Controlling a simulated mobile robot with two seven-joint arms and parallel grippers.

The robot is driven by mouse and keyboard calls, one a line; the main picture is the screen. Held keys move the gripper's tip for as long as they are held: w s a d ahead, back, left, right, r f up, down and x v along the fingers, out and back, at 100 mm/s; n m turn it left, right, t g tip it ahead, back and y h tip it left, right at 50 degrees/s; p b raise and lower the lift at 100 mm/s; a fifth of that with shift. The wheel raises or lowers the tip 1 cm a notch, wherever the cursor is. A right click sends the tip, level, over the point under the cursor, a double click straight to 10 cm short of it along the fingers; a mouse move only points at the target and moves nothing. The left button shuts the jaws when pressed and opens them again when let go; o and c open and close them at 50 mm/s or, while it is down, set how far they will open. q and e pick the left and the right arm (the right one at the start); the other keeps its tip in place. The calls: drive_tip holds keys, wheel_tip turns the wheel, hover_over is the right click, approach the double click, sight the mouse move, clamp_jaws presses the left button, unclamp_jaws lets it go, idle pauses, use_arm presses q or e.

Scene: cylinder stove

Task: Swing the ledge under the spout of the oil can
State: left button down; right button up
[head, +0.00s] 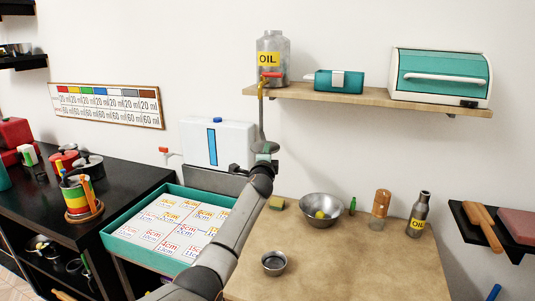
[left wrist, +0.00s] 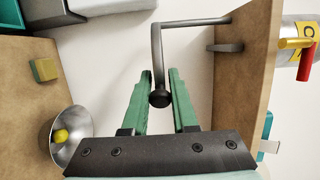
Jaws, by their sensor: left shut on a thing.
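The oil can (head: 273,58) is a clear vessel with a yellow label, standing at the left end of the wall shelf. Its yellow spout (head: 261,88) with a red handle hangs over the shelf edge; the spout also shows in the left wrist view (left wrist: 294,43). A grey bent bar, seemingly the ledge (head: 261,122), hangs below the shelf and widens at its lower end. In the left wrist view the bar (left wrist: 157,60) ends in a dark knob between the green fingers. My left gripper (head: 264,157) is shut on it. Whether it lies directly under the spout is unclear. My right gripper is out of view.
The shelf (head: 330,94) also bears a teal box and a bread bin (head: 440,75). A steel bowl (head: 322,210), a small cup (head: 274,262), a sponge and bottles stand on the wooden counter (head: 350,265). A white tank (head: 218,141) stands left of the gripper.

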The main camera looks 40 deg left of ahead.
use_arm(q)
drive_tip(key=shift+s+a, duration=0.1)
drive_tip(key=shift+a, duration=0.05)
idle(0.5)
drive_tip(key=c, duration=0.9)
unclamp_jaws()
drive_tip(key=shift+f, duration=0.1)
drive_tip(key=shift+o, duration=0.8)
drive_tip(key=p+v, duration=0.1)
drive_tip(key=v, duration=1.1)
drive_tip(key=shift+s, duration=0.2)
